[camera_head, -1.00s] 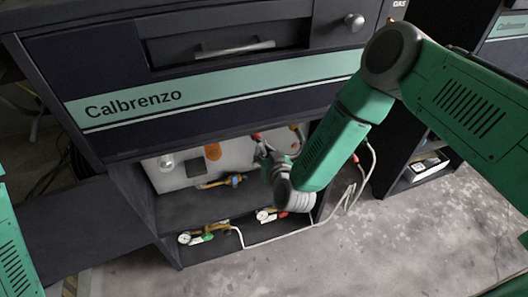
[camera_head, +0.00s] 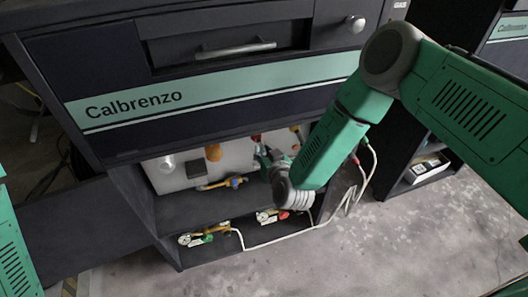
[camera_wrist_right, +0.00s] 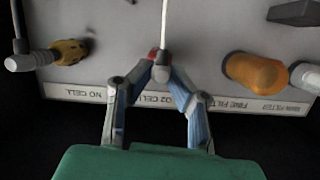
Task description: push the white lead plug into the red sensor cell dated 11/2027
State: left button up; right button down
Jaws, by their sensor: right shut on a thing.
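My right gripper (camera_wrist_right: 160,80) is shut on the white lead plug (camera_wrist_right: 161,73), whose white lead runs up the picture. A red sensor cell (camera_wrist_right: 153,53) shows directly behind the plug, at the "O2 CELL" label. Fingers and plug partly hide it; no date can be read. The plug is in line with the cell or touching it; I cannot tell how deep it sits. In the head view the right gripper (camera_head: 264,158) is under the cabinet, just below the red cell (camera_head: 256,137). My left gripper is out of view.
An orange filter (camera_wrist_right: 255,74) and a yellow cell (camera_wrist_right: 68,52) flank the gripper on the pale panel (camera_wrist_right: 205,55). A dark box (camera_head: 196,169) and fittings with gauges (camera_head: 190,239) are nearby. The cabinet's front (camera_head: 220,100) overhangs the panel. White leads hang at the right.

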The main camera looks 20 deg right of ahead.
jog(key=c, duration=1.4)
grip_release()
jog(key=a+v, duration=0.1)
jog(key=v, duration=1.1)
jog(key=s+d+f+n+g+y, duration=0.1)
jog(key=s+d+f+g, duration=0.1)
jog(key=s+f+g, duration=0.35)
jog(key=s+d+f+n+g, duration=0.1)
jog(key=s+d+f+g, duration=0.15)
jog(key=s, duration=0.55)
jog(key=s+d+g, duration=0.2)
jog(key=s, duration=0.2)
jog(key=s+d+g+h, duration=0.1)
jog(key=s+d+g, duration=0.1)
jog(key=s, duration=0.2)
jog(key=s+d+f+g, duration=0.1)
jog(key=s+d+g, duration=0.1)
jog(key=s, duration=0.3)
jog(key=shift+s+d+f+m+h, duration=0.1)
jog(key=shift+d+m+h, duration=0.3)
jog(key=shift+d, duration=0.25)
